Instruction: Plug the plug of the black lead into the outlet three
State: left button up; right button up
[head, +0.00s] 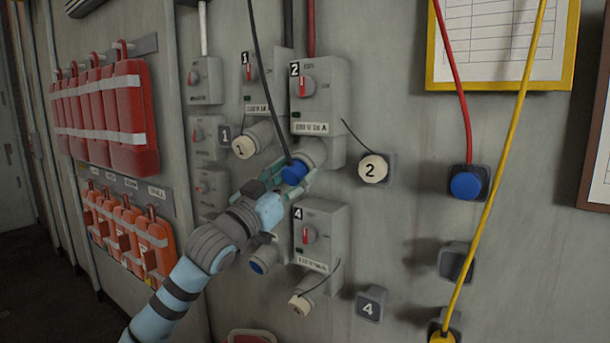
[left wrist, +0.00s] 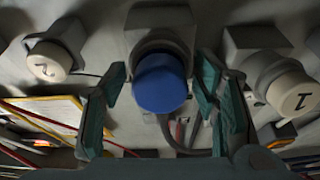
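The black lead (head: 264,70) hangs from above and runs down to a blue plug (head: 294,172). This plug sits at the grey collar of the outlet (head: 314,152) under the box marked 2. In the left wrist view the blue plug (left wrist: 162,83) is in front of a grey socket (left wrist: 160,22). My left gripper (head: 290,181) is at the plug, with teal fingers (left wrist: 164,88) on both sides and narrow gaps to it. My right gripper is not in view.
Boxes marked 1 (head: 257,75), 2 (head: 320,90) and 4 (head: 318,225) stand out from the wall. Cap 2 (head: 373,168) sits right of the plug. A red lead's blue plug (head: 466,185) and a yellow lead (head: 492,190) are farther right. Red padlock-like tags (head: 110,115) hang left.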

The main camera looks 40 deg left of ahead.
pick_arm(q)
jog(key=shift+o, duration=0.4)
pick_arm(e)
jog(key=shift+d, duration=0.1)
pick_arm(q)
jog(key=shift+r, duration=0.2)
jog(key=r, duration=0.6)
jog(key=w+r, duration=0.1)
jog(key=r, duration=0.2)
jog(key=shift+r, duration=0.2)
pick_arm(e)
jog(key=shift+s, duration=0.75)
pick_arm(q)
jog(key=shift+s, duration=0.1)
